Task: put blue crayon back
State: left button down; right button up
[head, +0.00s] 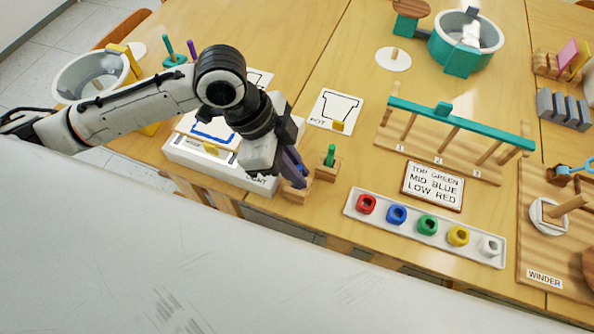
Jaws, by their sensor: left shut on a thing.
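My left gripper (292,168) reaches in from the left and points down at the front edge of the table. It is shut on the blue crayon (299,169), which is mostly hidden by the fingers. Directly below the fingertips is a small wooden block holder (297,195). I cannot tell whether the crayon's lower end is in it or just above it. To its right, a second wooden block (327,173) holds an upright green crayon (331,155). My right gripper is not in view.
A white tray (352,211) of colored pots lies to the right, near the sign (433,186). A teal-railed wooden rack (460,125) stands behind. A white box (185,158) with a drawing sits under my left arm. Bare tabletop (330,70) lies farther back.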

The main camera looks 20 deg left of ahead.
pick_arm(q)
jog(key=shift+f, duration=0.45)
jog(key=c, duration=1.8)
grip_release()
jog(key=shift+f, duration=0.1)
jog(key=shift+c, duration=0.2)
jog(key=w+p+v, duration=0.1)
jog(key=v, duration=1.1)
jog(key=shift+s, duration=0.4)
